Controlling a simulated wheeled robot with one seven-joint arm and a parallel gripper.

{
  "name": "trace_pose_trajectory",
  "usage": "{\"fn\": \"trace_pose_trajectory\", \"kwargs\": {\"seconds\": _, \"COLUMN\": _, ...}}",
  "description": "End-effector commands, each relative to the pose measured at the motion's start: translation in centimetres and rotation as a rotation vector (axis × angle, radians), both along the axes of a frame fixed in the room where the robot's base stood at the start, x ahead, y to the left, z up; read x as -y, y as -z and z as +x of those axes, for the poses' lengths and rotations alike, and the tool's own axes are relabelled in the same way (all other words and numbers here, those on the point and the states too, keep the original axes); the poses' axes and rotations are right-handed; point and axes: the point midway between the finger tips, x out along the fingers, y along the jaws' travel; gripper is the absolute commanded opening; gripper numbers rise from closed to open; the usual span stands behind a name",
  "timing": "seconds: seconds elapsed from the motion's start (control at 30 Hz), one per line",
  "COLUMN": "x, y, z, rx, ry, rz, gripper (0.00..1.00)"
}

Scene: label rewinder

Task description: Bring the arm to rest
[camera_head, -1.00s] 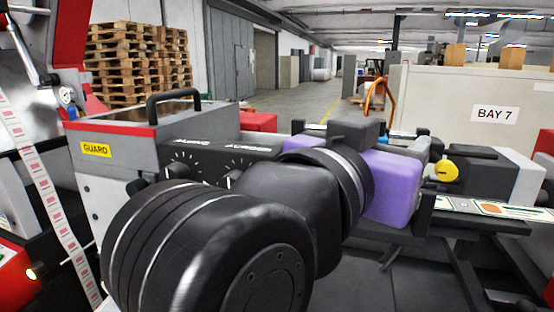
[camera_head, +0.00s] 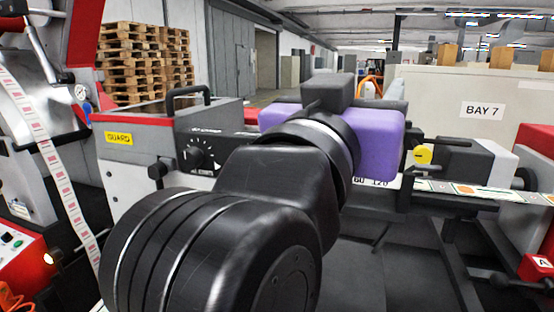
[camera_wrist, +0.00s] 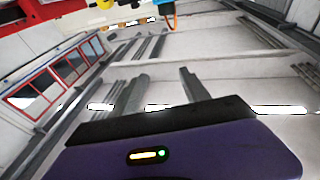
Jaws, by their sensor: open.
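My gripper (camera_wrist: 163,74) shows in the wrist view as two dark fingers standing apart above my purple and black wrist housing. It is open, with nothing between the fingers. The fingers point up toward the ceiling beams. In the head view my black arm reaches forward and its purple wrist part is in front of the machine; the fingers cannot be made out there. The arm hides part of the grey machine with the GUARD label (camera_head: 118,138) and part of the printed label web (camera_head: 480,191).
A printed label strip (camera_head: 58,170) hangs at the left beside a red control box (camera_head: 25,262). Pallets (camera_head: 143,60) are stacked at the back left. An orange fitting (camera_wrist: 166,14) shows at the wrist view's top.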

Motion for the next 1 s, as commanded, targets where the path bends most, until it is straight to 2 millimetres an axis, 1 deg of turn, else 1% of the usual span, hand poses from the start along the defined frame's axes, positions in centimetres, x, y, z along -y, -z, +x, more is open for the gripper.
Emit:
{"fn": "trace_pose_trajectory", "kwargs": {"seconds": 0.17, "x": -2.6, "y": 0.1, "z": 0.9, "rx": 0.062, "ry": -0.113, "rz": -0.104, "gripper": 0.54}}
{"fn": "trace_pose_trajectory", "kwargs": {"seconds": 0.27, "x": -4.0, "y": 1.2, "z": 1.4, "rx": 0.088, "ry": -0.181, "rz": -0.163, "gripper": 0.54}}
{"fn": "trace_pose_trajectory", "kwargs": {"seconds": 0.37, "x": -5.3, "y": 2.9, "z": 1.8, "rx": 0.106, "ry": -0.25, "rz": -0.22, "gripper": 0.54}}
{"fn": "trace_pose_trajectory", "kwargs": {"seconds": 0.47, "x": -6.4, "y": 5.5, "z": 1.9, "rx": 0.118, "ry": -0.327, "rz": -0.274, "gripper": 0.54}}
{"fn": "trace_pose_trajectory", "kwargs": {"seconds": 0.5, "x": -6.8, "y": 6.8, "z": 1.9, "rx": 0.12, "ry": -0.36, "rz": -0.293, "gripper": 0.54}}
{"fn": "trace_pose_trajectory", "kwargs": {"seconds": 0.67, "x": -7.7, "y": 12.1, "z": 1.2, "rx": 0.124, "ry": -0.48, "rz": -0.343, "gripper": 0.54}}
{"fn": "trace_pose_trajectory", "kwargs": {"seconds": 0.7, "x": -7.7, "y": 13.5, "z": 0.9, "rx": 0.123, "ry": -0.507, "rz": -0.35, "gripper": 0.54}}
{"fn": "trace_pose_trajectory", "kwargs": {"seconds": 0.87, "x": -7.2, "y": 19.0, "z": -1.0, "rx": 0.109, "ry": -0.608, "rz": -0.354, "gripper": 0.54}}
{"fn": "trace_pose_trajectory", "kwargs": {"seconds": 0.9, "x": -7.0, "y": 20.5, "z": -1.6, "rx": 0.102, "ry": -0.63, "rz": -0.349, "gripper": 0.54}}
{"fn": "trace_pose_trajectory", "kwargs": {"seconds": 0.97, "x": -6.4, "y": 22.5, "z": -2.7, "rx": 0.095, "ry": -0.661, "rz": -0.339, "gripper": 0.54}}
{"fn": "trace_pose_trajectory", "kwargs": {"seconds": 1.0, "x": -6.0, "y": 23.9, "z": -3.5, "rx": 0.087, "ry": -0.68, "rz": -0.33, "gripper": 0.54}}
